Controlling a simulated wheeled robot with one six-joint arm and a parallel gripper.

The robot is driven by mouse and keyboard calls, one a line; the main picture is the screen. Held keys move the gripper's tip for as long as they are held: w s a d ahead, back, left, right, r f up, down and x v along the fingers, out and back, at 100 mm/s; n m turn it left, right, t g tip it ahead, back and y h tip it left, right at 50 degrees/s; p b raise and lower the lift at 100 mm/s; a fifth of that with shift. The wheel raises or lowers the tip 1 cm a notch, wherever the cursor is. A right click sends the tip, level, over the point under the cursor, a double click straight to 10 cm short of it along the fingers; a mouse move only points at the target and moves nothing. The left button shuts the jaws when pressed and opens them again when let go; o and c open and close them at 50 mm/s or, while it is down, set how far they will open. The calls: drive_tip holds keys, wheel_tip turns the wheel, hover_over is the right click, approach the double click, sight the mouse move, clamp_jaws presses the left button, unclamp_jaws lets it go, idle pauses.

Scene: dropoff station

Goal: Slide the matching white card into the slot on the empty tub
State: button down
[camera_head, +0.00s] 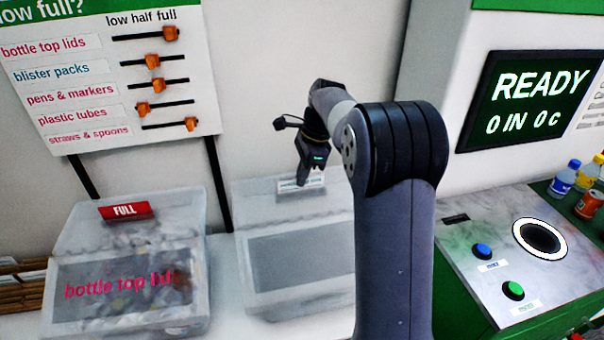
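The empty tub (243,222) is a pale translucent box in the middle of the counter, with a blank grey panel (300,255) on its front. A small white strip with dark text (314,184) shows at the upper part of this tub; its text is too small to read. My gripper (303,182) points down right at this strip. Its fingertips are small and blurred, so I cannot tell whether they are open or hold anything. My arm hides the tub's right side. No loose white card is clearly seen in the gripper.
A full tub (190,215) labelled "bottle top lids" stands left, with a red FULL tag (126,210). A brown rack (22,288) with pale cards is at the far left. A slider board (110,75) hangs behind. A green machine with buttons (483,251) stands right.

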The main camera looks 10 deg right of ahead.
drive_tip(key=shift+f, duration=0.15)
drive_tip(key=c, duration=1.6)
unclamp_jaws()
drive_tip(key=shift+o, duration=0.2)
drive_tip(key=v, duration=1)
drive_tip(key=shift+r, duration=0.4)
drive_tip(key=x, duration=1.1)
drive_tip(key=shift+d, duration=0.15)
drive_tip(key=shift+r, duration=0.25)
